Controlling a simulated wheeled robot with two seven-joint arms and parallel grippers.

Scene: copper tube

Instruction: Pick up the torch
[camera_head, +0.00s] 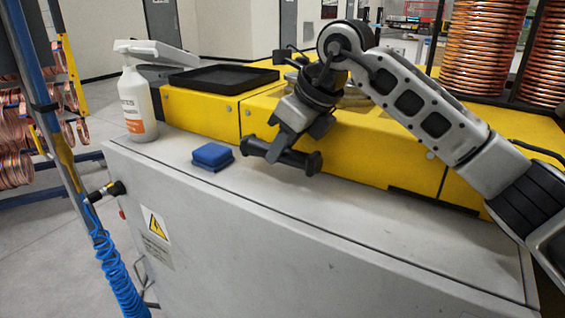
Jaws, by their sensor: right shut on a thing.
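The torch (303,162) is a dark cylinder with a wider head at its right end. It lies roughly level, crosswise in my right gripper, over the top of the grey cabinet. My right gripper (276,151) reaches down from the upper right and is shut on the middle of the torch. Both torch ends stick out past the fingers. I cannot tell for sure whether the torch touches the cabinet top. My left gripper is not in view.
Yellow housings (375,150) with a black tray (223,77) rise behind. The cabinet top to the right is clear.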

